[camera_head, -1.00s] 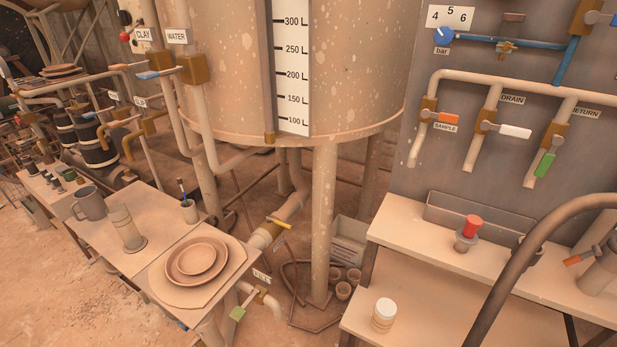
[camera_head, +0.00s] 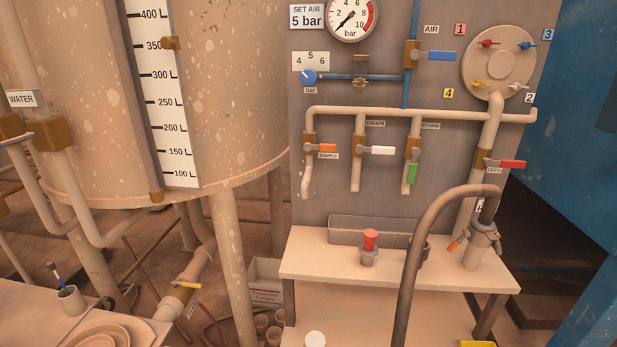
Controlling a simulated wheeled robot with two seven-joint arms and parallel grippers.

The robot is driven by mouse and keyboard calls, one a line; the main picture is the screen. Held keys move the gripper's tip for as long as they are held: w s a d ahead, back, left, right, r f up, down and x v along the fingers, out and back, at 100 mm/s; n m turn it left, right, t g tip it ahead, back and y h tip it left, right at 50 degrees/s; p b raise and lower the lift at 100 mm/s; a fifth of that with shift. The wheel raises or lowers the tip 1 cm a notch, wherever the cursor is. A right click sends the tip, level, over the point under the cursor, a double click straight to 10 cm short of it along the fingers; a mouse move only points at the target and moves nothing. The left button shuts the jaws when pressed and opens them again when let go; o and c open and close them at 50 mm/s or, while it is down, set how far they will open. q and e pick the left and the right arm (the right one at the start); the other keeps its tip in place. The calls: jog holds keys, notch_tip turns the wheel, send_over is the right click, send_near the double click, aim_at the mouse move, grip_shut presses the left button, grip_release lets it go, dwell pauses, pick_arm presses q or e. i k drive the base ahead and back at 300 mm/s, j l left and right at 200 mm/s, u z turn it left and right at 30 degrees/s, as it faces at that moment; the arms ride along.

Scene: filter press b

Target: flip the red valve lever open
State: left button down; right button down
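The red valve lever (camera_head: 512,164) sticks out to the right from the valve on the thick vertical pipe at the right of the panel, above a small label that seems to read FEED. It lies roughly level, across the pipe. A smaller red handle (camera_head: 487,43) sits on the round plate above, by the tag 1. Neither of my grippers is in view.
A thick brown hose (camera_head: 412,265) arches up in front of the bench (camera_head: 305,258) to a fitting below the red lever. Orange, white, green and blue levers sit left of it. A red-capped bottle (camera_head: 369,247) stands on the bench. A blue structure (camera_head: 583,100) bounds the right.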

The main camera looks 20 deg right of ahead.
aim_at(512, 164)
jog(key=z, duration=1.9)
jog(key=i+l, duration=0.2)
jog(key=l, duration=0.15)
jog(key=i+l, duration=0.15)
jog(key=l, duration=0.2)
jog(key=i+l, duration=0.2)
jog(key=l+z, duration=0.05)
jog(key=l, duration=0.05)
